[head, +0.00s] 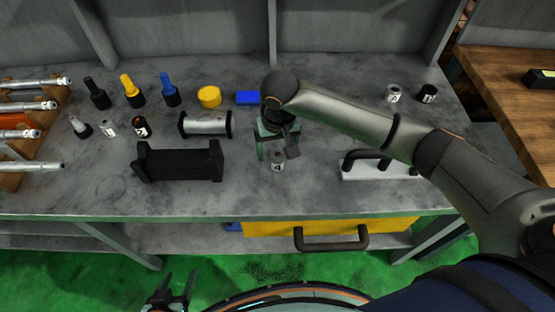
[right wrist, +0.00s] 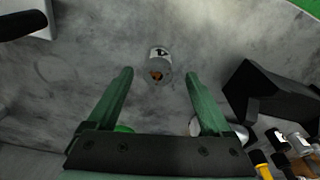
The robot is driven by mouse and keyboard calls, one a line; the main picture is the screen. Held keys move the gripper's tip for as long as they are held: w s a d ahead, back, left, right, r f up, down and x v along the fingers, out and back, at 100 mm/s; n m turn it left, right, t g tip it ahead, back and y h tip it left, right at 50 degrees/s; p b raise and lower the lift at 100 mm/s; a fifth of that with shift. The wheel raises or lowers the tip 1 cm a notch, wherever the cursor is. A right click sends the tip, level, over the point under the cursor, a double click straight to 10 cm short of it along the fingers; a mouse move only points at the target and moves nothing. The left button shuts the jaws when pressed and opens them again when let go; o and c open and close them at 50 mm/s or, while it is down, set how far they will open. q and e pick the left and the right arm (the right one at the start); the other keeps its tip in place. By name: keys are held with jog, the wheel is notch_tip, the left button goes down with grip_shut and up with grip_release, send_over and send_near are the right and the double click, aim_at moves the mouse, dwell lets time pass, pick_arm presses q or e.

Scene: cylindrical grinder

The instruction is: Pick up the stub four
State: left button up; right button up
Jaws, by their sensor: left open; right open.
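A small grey stub (head: 277,161) with a white label stands on the grey bench just in front of my right gripper (head: 277,143). In the right wrist view the stub (right wrist: 158,66) lies between and slightly beyond the fingertips, with an orange-brown spot on its end; the label's number is too small to read surely. My right gripper is open and empty, its green fingers either side of the stub's line, not touching it. Similar labelled stubs stand at the back right, a grey one (head: 392,93) and a dark one (head: 428,94). My left gripper (head: 171,290) is open and empty, low in front of the bench.
A black cradle (head: 180,162) and a grey cylinder with black ends (head: 205,124) stand left of the stub. Several bottles and a labelled grey stub (head: 109,128) are further left. A white plate with a black handle (head: 375,168) is to the right. The bench front is clear.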

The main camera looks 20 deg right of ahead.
aim_at(278, 155)
jog(key=f, duration=0.5)
jog(key=shift+w+d, duration=0.2)
jog(key=shift+w, duration=0.05)
jog(key=shift+c, duration=0.3)
grip_shut()
jog(key=shift+r, duration=0.15)
dwell(0.6)
